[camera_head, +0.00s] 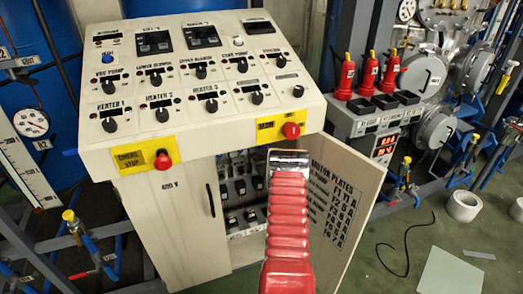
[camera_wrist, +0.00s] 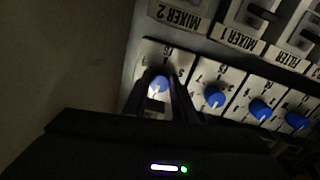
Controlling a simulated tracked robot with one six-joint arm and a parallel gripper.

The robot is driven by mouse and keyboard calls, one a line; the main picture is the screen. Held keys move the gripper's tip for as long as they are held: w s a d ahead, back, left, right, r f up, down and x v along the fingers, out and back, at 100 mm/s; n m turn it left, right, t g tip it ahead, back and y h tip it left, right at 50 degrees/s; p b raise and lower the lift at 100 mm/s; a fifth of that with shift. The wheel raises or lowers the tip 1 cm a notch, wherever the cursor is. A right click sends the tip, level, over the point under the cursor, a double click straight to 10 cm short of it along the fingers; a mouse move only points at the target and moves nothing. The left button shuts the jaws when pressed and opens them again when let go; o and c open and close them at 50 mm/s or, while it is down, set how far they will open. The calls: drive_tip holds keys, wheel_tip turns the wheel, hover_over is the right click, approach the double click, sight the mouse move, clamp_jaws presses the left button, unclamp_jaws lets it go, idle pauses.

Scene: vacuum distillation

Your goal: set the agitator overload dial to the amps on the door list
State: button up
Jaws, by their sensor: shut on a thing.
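In the wrist view, my gripper (camera_wrist: 161,100) is shut on a blue dial (camera_wrist: 158,83), with one dark finger on each side of it. The dial sits on a pale plate with numbers around it, in line with an upside-down label, MIXER 2 (camera_wrist: 172,18). The dial's pointer setting is not readable. In the head view, the open right door (camera_head: 338,205) of the cabinet carries a printed list (camera_head: 330,200) headed with the word PLATES. Several rows end in A, but my red arm covers part of it and the text is too small to read surely.
More blue dials (camera_wrist: 214,97) stand in a row close to the right of my gripper. Switches labelled MIXER 1 (camera_wrist: 217,38) and FILTER (camera_wrist: 287,60) sit above.

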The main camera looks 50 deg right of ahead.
drive_tip(key=shift+n, duration=0.3)
drive_tip(key=o, duration=1)
drive_tip(key=shift+o, duration=0.2)
drive_tip(key=shift+s, duration=0.1)
drive_tip(key=v, duration=1.3)
drive_tip(key=shift+s+a, duration=0.2)
drive_tip(key=shift+a, duration=0.05)
drive_tip(key=shift+f, duration=0.1)
